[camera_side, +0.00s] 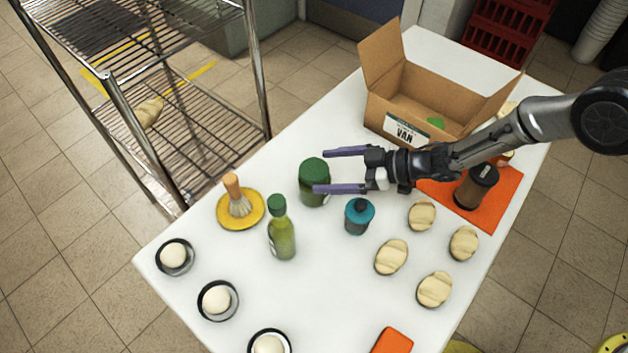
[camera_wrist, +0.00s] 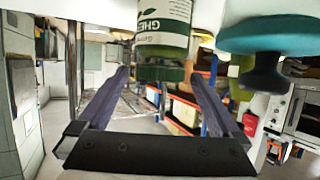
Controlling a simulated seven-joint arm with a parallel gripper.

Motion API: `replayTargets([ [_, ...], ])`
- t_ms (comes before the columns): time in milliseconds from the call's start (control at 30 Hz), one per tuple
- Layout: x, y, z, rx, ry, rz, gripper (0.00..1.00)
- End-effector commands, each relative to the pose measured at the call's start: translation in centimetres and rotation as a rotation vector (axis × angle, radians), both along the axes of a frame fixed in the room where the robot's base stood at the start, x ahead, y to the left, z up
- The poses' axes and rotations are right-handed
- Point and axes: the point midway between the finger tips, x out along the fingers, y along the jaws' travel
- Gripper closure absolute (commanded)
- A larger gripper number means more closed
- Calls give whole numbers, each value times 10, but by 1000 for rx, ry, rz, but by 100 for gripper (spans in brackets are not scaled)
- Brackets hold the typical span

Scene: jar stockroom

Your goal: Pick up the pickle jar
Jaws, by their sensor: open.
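The pickle jar (camera_side: 314,182) is a squat green jar with a dark green lid, standing upright on the white table. In the wrist view the jar (camera_wrist: 163,25) shows a green-and-white label beginning "GHE", partly cut off by the frame edge. My gripper (camera_side: 321,171) comes in from the right, its purple fingers spread wide at the jar. One finger is beyond the jar; the other overlaps its near side in the side view. In the wrist view the jar appears between the lines of my gripper's fingers (camera_wrist: 157,75). I cannot tell whether either finger touches it.
A green bottle (camera_side: 282,238) and a brush on a yellow plate (camera_side: 250,221) are left of the jar. A cardboard box (camera_side: 384,75) stands behind. Several bread rolls (camera_side: 391,257) lie at the right.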

Motion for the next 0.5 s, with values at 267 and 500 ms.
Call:
replayTargets([
  [267,6,20,-7,0,0,0,0],
  [500,13,50,-18,0,1,0,0],
])
